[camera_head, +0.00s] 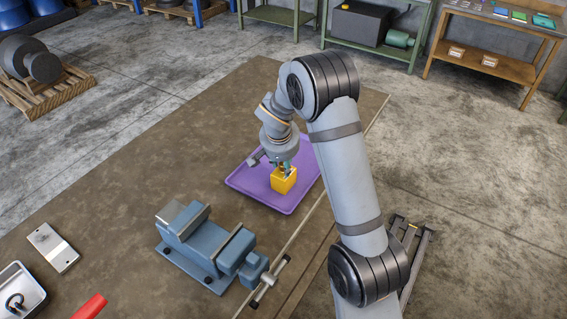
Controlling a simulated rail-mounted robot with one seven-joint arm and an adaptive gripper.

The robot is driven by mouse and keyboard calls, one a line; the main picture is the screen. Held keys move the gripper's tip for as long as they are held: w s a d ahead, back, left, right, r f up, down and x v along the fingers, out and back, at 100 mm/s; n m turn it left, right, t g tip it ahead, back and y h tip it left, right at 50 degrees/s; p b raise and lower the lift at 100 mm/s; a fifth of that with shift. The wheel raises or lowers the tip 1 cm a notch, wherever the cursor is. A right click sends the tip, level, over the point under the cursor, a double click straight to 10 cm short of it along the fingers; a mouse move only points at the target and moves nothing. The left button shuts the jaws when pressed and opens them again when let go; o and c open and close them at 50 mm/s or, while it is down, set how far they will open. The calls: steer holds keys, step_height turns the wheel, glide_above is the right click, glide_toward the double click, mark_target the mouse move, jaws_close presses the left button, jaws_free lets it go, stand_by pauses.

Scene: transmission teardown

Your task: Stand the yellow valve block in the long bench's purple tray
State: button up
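The yellow valve block (283,181) is a small box at the purple tray (245,185), seen over the tray's middle. It looks upright and at or very near the tray floor; whether it touches cannot be told for sure. The purple tray lies on the long brown bench (110,170). My gripper (285,168) points down at the top of the block. Its fingers are small and partly hidden by my wrist, so whether they grip the block is unclear.
A blue-grey vise (205,245) stands on the bench in front of the tray, with its handle reaching right. A metal plate (52,247), a metal bin (18,290) and a red object (90,307) lie at lower left. The bench left of the tray is clear.

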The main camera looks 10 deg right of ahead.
steer(key=shift+o, duration=1.4)
steer(key=shift+r, duration=0.15)
steer(key=b+v, duration=0.1)
steer(key=v, duration=1.1)
steer(key=shift+s, duration=0.1)
